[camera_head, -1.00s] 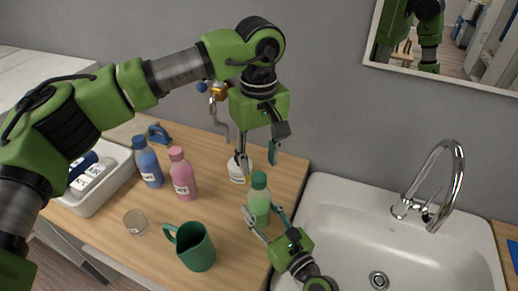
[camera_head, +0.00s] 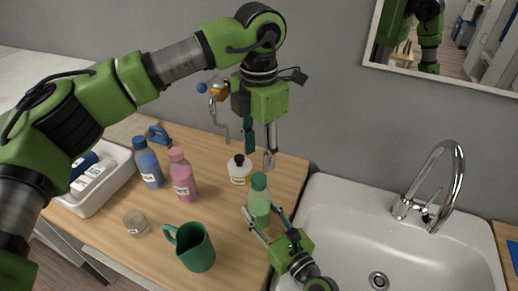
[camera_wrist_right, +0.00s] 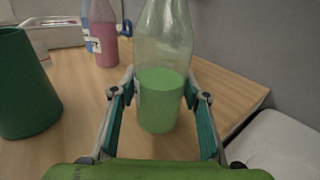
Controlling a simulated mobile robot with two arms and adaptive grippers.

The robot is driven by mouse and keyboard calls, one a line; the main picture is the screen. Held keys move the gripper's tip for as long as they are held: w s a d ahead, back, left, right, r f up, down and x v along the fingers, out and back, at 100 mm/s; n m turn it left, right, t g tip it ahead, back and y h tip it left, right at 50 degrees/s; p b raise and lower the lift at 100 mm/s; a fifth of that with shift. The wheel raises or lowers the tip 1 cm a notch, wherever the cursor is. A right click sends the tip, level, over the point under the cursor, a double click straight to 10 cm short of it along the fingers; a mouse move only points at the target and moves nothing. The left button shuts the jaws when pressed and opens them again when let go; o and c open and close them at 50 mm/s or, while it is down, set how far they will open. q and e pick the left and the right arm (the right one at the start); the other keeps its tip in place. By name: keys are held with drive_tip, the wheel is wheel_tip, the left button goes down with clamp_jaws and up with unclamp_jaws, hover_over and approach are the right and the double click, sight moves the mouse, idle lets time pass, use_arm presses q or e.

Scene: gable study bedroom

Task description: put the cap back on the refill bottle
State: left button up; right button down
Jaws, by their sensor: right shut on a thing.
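A clear bottle half full of green liquid (camera_head: 258,207) stands upright near the counter's front right, with a darker green top (camera_head: 259,181). It also shows in the right wrist view (camera_wrist_right: 163,100), where its top is out of frame. My right gripper (camera_head: 262,216) is closed around its body, one finger on each side. A white labelled bottle with a black top (camera_head: 239,171) stands behind it. My left gripper (camera_head: 260,158) points down above and to the right of the white bottle. Its fingers are apart and I see nothing between them. I see no loose cap.
A green mug (camera_head: 196,250), a small clear jar (camera_head: 136,222), a pink bottle (camera_head: 182,178) and a blue bottle (camera_head: 148,165) stand on the wooden counter. A white bin (camera_head: 105,190) is at left, the sink (camera_head: 335,225) at right. A wall hook hangs behind.

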sight(259, 178)
use_arm(q)
drive_tip(key=shift+r+n, duration=0.1)
drive_tip(key=shift+n, duration=0.6)
drive_tip(key=shift+f, duration=4.05)
clamp_jaws()
